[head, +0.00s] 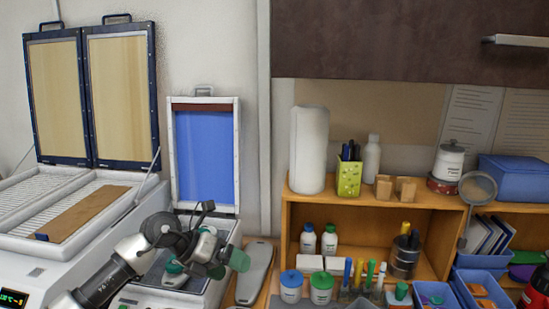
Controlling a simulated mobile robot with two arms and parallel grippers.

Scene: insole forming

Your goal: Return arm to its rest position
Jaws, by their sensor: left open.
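My left arm comes in from the lower left. Its gripper (228,264) is open, with dark green fingertips, and hangs in front of the smaller machine with the raised blue-panelled lid (204,160). Nothing shows between its fingers. The gripper and wrist hide part of that machine's bed. My right gripper is not in view.
A larger white machine (30,258) with open twin lids stands left, a brown strip (85,213) on its bed. A grey sole-shaped piece (255,272) lies right of the gripper. A wooden shelf (375,203), bottles and blue bins crowd the right.

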